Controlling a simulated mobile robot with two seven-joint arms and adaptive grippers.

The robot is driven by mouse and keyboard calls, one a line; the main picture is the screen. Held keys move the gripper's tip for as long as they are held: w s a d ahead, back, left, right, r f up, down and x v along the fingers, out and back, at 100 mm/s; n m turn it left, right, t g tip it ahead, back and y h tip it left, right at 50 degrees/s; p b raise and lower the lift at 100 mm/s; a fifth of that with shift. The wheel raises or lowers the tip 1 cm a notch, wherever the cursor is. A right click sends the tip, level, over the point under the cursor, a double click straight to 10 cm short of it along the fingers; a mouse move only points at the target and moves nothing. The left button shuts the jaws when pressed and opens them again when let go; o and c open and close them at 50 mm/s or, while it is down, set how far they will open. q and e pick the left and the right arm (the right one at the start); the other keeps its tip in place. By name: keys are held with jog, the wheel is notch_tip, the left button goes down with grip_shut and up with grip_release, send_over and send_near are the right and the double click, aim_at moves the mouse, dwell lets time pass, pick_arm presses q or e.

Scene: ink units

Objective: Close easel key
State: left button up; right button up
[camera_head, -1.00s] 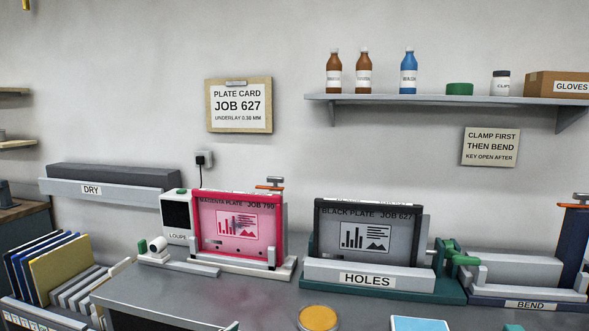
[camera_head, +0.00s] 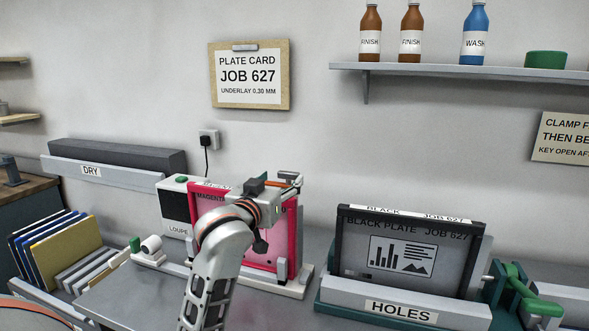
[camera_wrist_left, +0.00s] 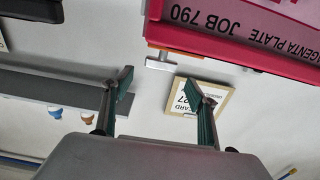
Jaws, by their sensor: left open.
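The magenta plate (camera_head: 265,250), lettered JOB 790 in the wrist view (camera_wrist_left: 250,35), stands upright in its easel. The easel key, a small silver T-handle (camera_head: 291,178) with orange below it, is at the top of this easel. In the wrist view the key (camera_wrist_left: 173,62) shows beyond my fingertips, at the plate's edge. My left gripper (camera_head: 268,187) reaches up in front of the magenta plate, close beside the key and covering part of the plate. Its two green-padded fingers (camera_wrist_left: 162,92) are apart with nothing between them. My right gripper is out of view.
The black plate (camera_head: 400,250) stands in the HOLES unit (camera_head: 400,308) at right, with green handles (camera_head: 520,290) beside it. The loupe box (camera_head: 174,208) is left of the magenta plate. A bottle shelf (camera_head: 450,75) and a job card (camera_head: 249,76) are on the wall.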

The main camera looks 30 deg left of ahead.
aim_at(288, 172)
pick_arm(q)
jog(key=x, duration=0.7)
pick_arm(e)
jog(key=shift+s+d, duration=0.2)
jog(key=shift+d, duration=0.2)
